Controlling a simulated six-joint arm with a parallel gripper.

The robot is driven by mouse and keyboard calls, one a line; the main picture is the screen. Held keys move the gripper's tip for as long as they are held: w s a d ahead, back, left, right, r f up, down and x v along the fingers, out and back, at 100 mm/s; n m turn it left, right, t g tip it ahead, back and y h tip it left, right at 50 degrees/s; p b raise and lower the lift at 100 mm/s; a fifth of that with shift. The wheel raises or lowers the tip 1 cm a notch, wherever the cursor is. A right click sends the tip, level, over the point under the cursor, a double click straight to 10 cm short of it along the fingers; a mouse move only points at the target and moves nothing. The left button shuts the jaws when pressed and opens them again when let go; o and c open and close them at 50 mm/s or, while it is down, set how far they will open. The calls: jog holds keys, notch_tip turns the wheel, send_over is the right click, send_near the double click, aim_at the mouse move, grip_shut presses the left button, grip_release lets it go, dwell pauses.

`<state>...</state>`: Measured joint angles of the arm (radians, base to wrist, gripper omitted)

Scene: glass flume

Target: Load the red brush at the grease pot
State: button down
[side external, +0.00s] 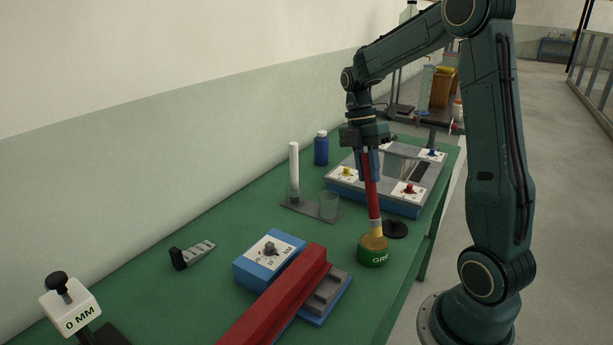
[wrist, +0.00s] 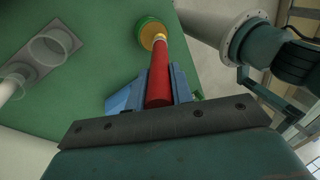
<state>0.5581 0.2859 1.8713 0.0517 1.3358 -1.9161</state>
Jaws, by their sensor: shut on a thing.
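My gripper (side external: 368,165) is shut on the red brush (side external: 372,196) and points down over the table. The brush hangs nearly upright, slightly tilted, with its pale yellow bristle end (side external: 377,230) at the top of the green grease pot (side external: 373,255). The bristles appear to meet the tan grease surface; how deep they go I cannot tell. In the wrist view, the red handle (wrist: 159,80) runs between the blue fingers (wrist: 155,90) toward the grease pot (wrist: 151,32), whose rim shows around the brush end.
A black disc (side external: 396,229) lies just behind the pot. A blue-edged panel with knobs (side external: 408,190) stands behind it. A red bar (side external: 275,297) and blue box (side external: 268,260) are at front left.

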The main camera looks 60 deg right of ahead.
jog(key=shift+r, duration=2.5)
jog(key=shift+w, duration=0.15)
